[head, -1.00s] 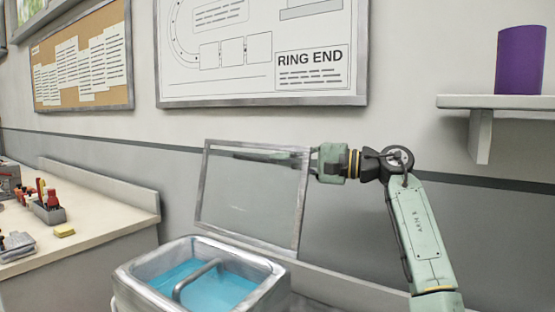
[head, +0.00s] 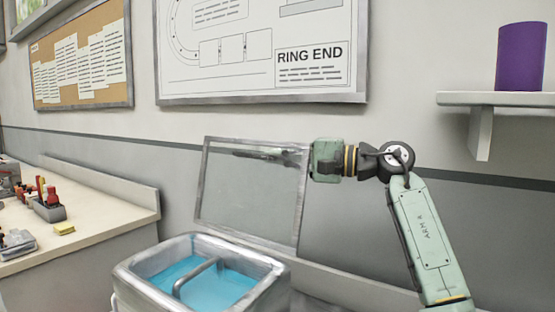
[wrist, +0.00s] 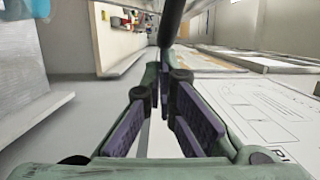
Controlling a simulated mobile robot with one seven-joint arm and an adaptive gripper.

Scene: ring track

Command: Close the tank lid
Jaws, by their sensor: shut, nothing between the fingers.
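The tank (head: 275,286) is an open metal box with blue water and a curved metal bar across it. Its lid (head: 206,190), a clear pane in a grey metal frame, stands raised at the tank's rear, leaning slightly back. My gripper (head: 262,155) reaches in from the right at the lid's upper right. Its fingers show dark through the pane, so they are behind the lid, on the wall side. Whether they touch it I cannot tell. In the wrist view my gripper (wrist: 164,78) has its fingertips together, holding nothing.
A counter (head: 110,190) with tools, a grey tray (head: 49,212) and a yellow sponge (head: 64,229) is at the left. A shelf (head: 500,100) with a purple cylinder (head: 521,57) is at the upper right. The wall with a framed board (head: 262,98) lies behind the lid.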

